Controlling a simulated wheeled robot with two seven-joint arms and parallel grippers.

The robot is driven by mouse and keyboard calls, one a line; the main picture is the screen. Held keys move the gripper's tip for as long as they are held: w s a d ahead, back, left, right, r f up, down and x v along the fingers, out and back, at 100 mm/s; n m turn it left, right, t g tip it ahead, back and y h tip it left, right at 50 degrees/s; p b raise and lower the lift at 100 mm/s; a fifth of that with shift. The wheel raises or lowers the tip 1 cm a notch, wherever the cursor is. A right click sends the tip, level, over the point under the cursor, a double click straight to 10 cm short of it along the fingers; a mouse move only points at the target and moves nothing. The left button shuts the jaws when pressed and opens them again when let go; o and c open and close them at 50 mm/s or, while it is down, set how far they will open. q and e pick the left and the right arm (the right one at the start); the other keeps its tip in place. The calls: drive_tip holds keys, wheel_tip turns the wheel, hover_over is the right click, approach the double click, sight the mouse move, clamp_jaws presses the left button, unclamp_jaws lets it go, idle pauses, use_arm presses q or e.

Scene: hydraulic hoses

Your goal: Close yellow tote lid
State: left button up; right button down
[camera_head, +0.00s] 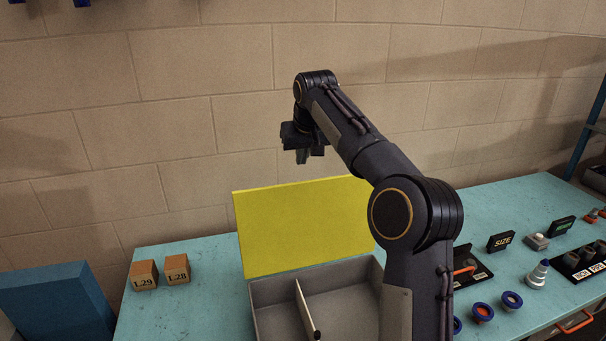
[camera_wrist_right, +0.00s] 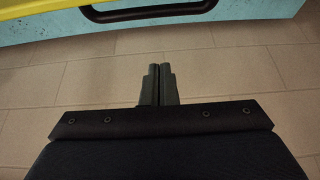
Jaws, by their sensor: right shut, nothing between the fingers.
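The yellow tote lid (camera_head: 305,225) stands upright, open, along the back edge of the grey tote (camera_head: 262,293) on the bench. The tote is open, and a thin upright divider (camera_head: 305,308) shows inside it. My right gripper (camera_head: 303,157) is above the lid's top edge, pointing down, apart from the lid. In the right wrist view its two fingers (camera_wrist_right: 157,72) are together with nothing between them. A yellow strip (camera_wrist_right: 40,4) and a dark handle (camera_wrist_right: 148,10) show at the top of that view. My left gripper is not in view.
The teal bench (camera_head: 205,308) carries two small boxes (camera_head: 160,272) left of the tote. A blue block (camera_head: 58,300) stands at far left. Fittings, labels and blue rings (camera_head: 482,312) lie on the right. A block wall (camera_head: 190,110) is behind. My right arm hides the tote's right side.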

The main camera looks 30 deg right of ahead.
drive_tip(key=s+f, duration=0.1)
drive_tip(key=f, duration=0.1)
drive_tip(key=s+f, duration=0.1)
drive_tip(key=f, duration=0.1)
drive_tip(key=shift+s+a, duration=0.1)
drive_tip(key=shift+a, duration=0.1)
idle(0.4)
